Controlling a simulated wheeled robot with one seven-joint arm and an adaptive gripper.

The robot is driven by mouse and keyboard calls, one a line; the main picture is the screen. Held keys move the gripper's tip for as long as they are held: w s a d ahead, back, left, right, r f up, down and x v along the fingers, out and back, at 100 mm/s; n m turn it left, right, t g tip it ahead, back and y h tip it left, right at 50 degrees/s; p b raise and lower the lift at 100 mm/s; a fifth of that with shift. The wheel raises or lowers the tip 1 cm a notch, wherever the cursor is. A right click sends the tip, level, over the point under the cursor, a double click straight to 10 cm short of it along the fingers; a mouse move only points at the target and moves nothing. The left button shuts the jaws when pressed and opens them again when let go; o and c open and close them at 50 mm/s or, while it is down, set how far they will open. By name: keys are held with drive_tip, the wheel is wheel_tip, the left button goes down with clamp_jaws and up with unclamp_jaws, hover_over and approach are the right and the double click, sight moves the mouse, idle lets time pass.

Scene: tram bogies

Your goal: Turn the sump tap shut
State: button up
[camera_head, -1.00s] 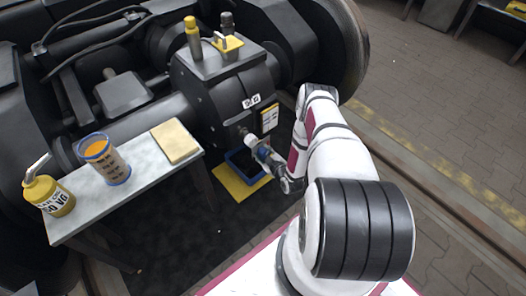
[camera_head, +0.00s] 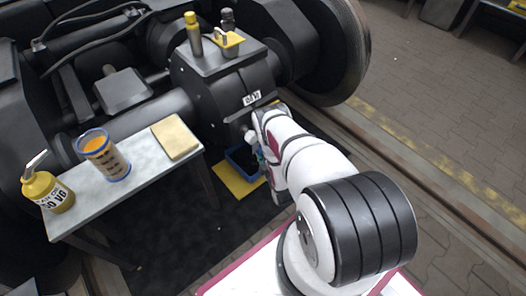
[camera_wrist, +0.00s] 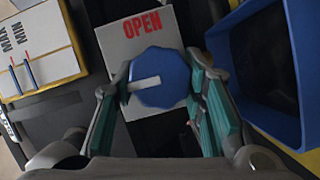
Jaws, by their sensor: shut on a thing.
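The sump tap is a round blue knob (camera_wrist: 168,64) with a white pointer bar, seen in the wrist view. The bar points to the left of the picture, slightly down. A grey plate (camera_wrist: 112,45) with red "OPEN" lettering lies behind the knob, the word above it. My gripper (camera_wrist: 153,84) has one green-padded finger on each side of the knob and is shut on it. In the head view my arm hides the knob and most of my gripper, in front of the dark gearbox (camera_head: 212,97).
A blue drip tray (camera_head: 236,168) stands on a yellow mat (camera_head: 232,184) below; its rim (camera_wrist: 262,120) is close on the right in the wrist view. A MIN/MAX gauge (camera_wrist: 38,45) is on the left. A side table (camera_head: 118,196) holds an oil can (camera_head: 45,190), a cup (camera_head: 104,158) and a sponge-like block (camera_head: 175,137).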

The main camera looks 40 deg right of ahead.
idle(0.4)
drive_tip(key=o, duration=1.2)
drive_tip(key=shift+s, duration=0.15)
drive_tip(key=shift+v, duration=5.85)
